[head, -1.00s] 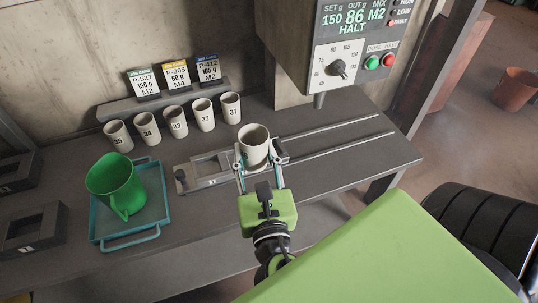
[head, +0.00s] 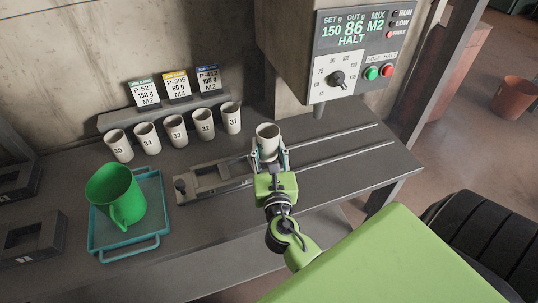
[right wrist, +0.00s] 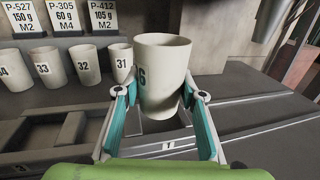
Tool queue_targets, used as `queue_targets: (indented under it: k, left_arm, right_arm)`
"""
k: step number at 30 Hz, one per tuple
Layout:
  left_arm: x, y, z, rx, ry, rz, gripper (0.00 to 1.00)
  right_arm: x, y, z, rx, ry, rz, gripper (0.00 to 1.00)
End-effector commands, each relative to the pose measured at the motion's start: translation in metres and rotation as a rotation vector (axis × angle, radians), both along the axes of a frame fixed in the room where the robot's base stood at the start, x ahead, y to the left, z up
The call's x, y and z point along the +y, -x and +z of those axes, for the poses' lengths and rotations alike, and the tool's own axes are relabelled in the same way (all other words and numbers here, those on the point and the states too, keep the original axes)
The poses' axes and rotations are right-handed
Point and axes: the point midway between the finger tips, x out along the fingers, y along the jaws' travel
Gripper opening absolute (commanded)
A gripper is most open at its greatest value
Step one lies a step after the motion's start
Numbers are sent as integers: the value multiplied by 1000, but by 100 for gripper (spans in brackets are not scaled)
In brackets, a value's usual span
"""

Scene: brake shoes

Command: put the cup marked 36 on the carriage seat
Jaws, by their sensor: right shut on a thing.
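The pale cup (head: 268,142) is upright in my right gripper (head: 268,158). My left gripper is out of view.
Several numbered cups (head: 174,128) stand in a row behind the carriage, below a card ledge (head: 115,122). A green jug (head: 115,195) stands on a teal tray (head: 152,188) at left. The dosing machine (head: 352,60), its display reading HALT, hangs over the rails (head: 340,134).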

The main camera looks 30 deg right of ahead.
Motion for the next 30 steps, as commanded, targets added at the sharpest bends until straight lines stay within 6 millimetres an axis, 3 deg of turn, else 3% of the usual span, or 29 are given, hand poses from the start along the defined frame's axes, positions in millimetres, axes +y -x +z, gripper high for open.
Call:
queue_targets:
  k: [10, 23, 24, 25, 30]
  left_arm:
    - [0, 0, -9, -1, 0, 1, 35]
    - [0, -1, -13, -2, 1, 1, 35]
    - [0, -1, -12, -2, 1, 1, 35]
    - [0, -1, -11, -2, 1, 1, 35]
    - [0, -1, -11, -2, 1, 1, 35]
  right_arm:
    - [-7, -7, -40, 3, 2, 0, 13]
    - [-7, -6, -47, 1, 0, 0, 13]
    - [-7, -6, -45, 1, 0, 0, 45]
    - [-7, -6, -45, 1, 0, 0, 53]
    - [-7, -6, -45, 1, 0, 0, 54]
